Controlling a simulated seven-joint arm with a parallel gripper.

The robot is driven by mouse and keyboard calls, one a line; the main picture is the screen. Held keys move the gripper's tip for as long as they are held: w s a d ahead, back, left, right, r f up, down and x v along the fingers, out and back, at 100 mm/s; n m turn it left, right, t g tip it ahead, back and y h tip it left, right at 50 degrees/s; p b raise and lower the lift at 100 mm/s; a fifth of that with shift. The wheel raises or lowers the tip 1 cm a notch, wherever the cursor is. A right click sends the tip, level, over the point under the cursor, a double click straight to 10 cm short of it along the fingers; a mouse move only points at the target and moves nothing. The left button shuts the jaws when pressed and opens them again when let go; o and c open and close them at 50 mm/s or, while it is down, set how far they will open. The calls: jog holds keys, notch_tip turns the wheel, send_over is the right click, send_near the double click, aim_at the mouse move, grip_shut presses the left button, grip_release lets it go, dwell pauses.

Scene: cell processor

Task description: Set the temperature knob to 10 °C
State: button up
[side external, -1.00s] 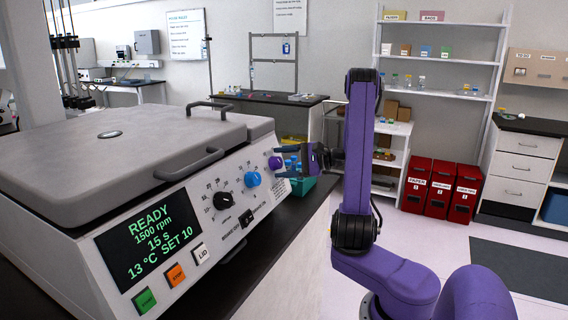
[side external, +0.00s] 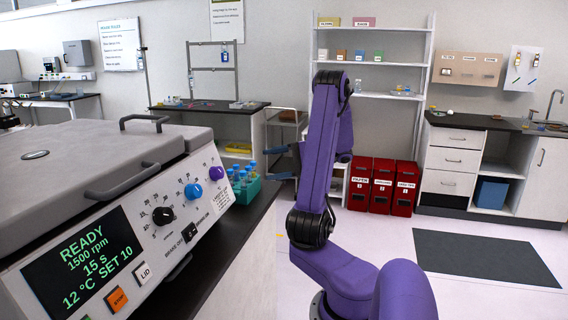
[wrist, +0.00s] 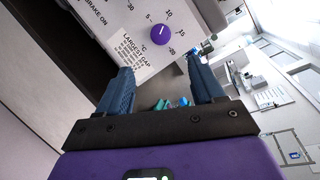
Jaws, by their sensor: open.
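The purple temperature knob (side external: 216,173) is on the machine's sloped front panel, and it also shows in the wrist view (wrist: 161,35). There its white mark points toward the 10 on the °C scale. The display (side external: 80,262) reads READY, 1500 rpm, 15 s, 12 °C SET 10. My gripper (side external: 268,162) is open and empty, to the right of the purple knob and apart from it. In the wrist view both blue fingers (wrist: 160,72) are spread, with the knob beyond their tips.
A blue knob (side external: 193,191) and a black knob (side external: 163,216) sit left of the purple one. A teal rack (side external: 247,190) with blue-capped tubes stands on the dark bench beside the machine. The lid handle (side external: 124,183) sticks out above the panel.

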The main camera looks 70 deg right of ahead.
jog(key=shift+v, duration=1.45)
jog(key=w+a+f+n+g+y, duration=0.2)
jog(key=w+a+n+g+y, duration=0.15)
jog(key=a+n+g, duration=0.55)
jog(key=w+a+f+n+g+y, duration=0.25)
jog(key=w+a+g, duration=0.2)
jog(key=a, duration=0.75)
jog(key=s+a+f+n+g+h, duration=0.1)
jog(key=s+a+n+h, duration=0.4)
jog(key=n, duration=0.6)
jog(key=s+a+f+n+h, duration=0.2)
jog(key=s+a+n+h, duration=0.3)
jog(key=s+a+n, duration=0.5)
jog(key=shift+a+f+n+g, duration=0.35)
jog(key=shift+a+n, duration=0.1)
jog(key=shift+a, duration=0.4)
